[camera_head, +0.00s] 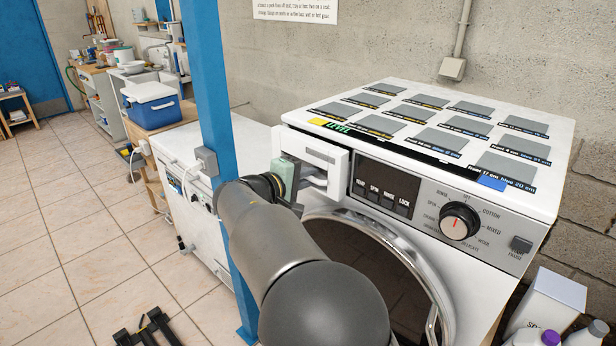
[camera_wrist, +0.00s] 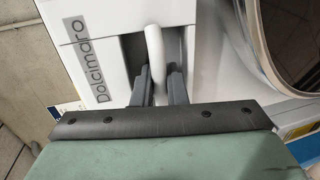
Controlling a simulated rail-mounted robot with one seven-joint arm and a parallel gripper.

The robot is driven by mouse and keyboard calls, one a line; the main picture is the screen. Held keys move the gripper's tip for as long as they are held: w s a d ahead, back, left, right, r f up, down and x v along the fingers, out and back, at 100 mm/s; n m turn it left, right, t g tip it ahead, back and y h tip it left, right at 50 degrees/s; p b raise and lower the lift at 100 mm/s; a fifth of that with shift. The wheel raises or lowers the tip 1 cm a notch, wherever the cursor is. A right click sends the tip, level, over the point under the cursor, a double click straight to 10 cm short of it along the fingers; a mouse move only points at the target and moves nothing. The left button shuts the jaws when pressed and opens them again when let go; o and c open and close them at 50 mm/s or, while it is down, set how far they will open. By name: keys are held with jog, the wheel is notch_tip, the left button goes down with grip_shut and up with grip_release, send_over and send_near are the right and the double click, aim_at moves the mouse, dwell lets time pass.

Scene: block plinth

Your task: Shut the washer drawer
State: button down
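The washer (camera_head: 470,165) stands at the right in the head view, with its white drawer (camera_head: 337,163) at the upper left of its front. The drawer front appears to stand out from the control panel. In the wrist view, the drawer front (camera_wrist: 118,22) has a lettered grey label and a recess with a white upright handle (camera_wrist: 154,48). My gripper (camera_head: 316,180) is at this recess. In the wrist view, its two dark fingers (camera_wrist: 159,82) lie close on either side of the handle, with little gap. The exact finger contact is partly hidden.
A blue post (camera_head: 208,90) stands close to the left of my arm. Sample tiles cover the washer top. The round door (camera_head: 375,265) is below the drawer. A white machine (camera_head: 190,165) stands behind the post. Bottles and a white box (camera_head: 548,300) stand at lower right.

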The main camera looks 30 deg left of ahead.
jog(key=x, duration=0.2)
jog(key=b+x, duration=0.1)
jog(key=x, duration=0.1)
jog(key=shift+w+r, duration=0.1)
jog(key=shift+r, duration=0.4)
jog(key=c, duration=1.8)
grip_release()
jog(key=b+v, duration=0.3)
jog(key=v, duration=1.4)
jog(key=shift+s+b, duration=0.25)
jog(key=shift+b, duration=0.1)
